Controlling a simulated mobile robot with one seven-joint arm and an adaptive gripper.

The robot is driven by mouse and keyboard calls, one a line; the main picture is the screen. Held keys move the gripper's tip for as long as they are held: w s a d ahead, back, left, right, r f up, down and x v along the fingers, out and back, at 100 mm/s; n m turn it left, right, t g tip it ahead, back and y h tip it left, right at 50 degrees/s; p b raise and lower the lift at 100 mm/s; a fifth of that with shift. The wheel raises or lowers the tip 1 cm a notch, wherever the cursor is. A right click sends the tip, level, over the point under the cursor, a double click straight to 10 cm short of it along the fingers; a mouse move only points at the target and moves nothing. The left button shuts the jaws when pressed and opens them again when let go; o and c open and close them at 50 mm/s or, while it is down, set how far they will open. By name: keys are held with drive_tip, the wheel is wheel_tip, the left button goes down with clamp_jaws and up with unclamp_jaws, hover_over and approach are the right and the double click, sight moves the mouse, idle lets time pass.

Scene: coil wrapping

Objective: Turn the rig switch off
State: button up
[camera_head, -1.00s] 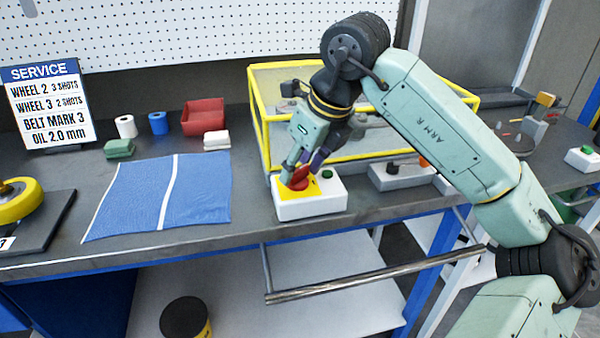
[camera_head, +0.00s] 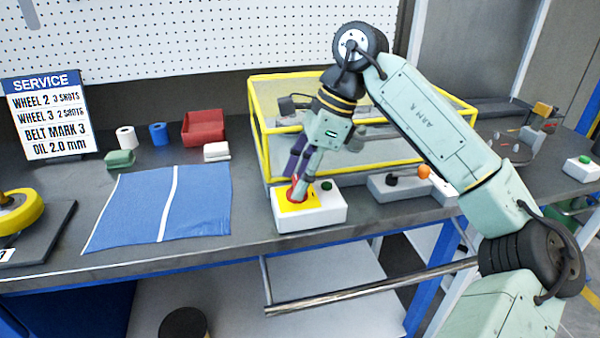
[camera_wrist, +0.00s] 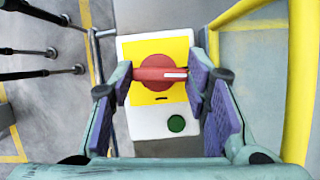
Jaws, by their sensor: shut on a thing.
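The rig switch is a white box (camera_head: 312,217) with a yellow plate (camera_head: 288,205), a red rotary handle (camera_head: 297,190) and a green button (camera_head: 326,185). It sits at the front of the bench, before the yellow-framed guard. In the wrist view the red handle (camera_wrist: 157,73) lies crosswise, its white line at the right end. My gripper (camera_head: 300,183) points down at the box. In the wrist view its purple-padded fingers (camera_wrist: 160,76) are shut on the two ends of the handle. In the head view the fingers hide part of the handle.
The yellow-framed guard (camera_head: 262,150) stands close behind the switch. A grey box with an orange knob (camera_head: 424,172) is to its right. A blue cloth (camera_head: 200,200) lies to the left. A metal bar (camera_head: 370,285) juts out below the bench edge.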

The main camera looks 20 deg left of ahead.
drive_tip(key=shift+n, duration=0.5)
drive_tip(key=o, duration=1.2)
drive_tip(key=shift+c, duration=0.2)
drive_tip(key=v, duration=1.2)
drive_tip(key=shift+w, duration=0.25)
drive_tip(key=shift+a, duration=0.15)
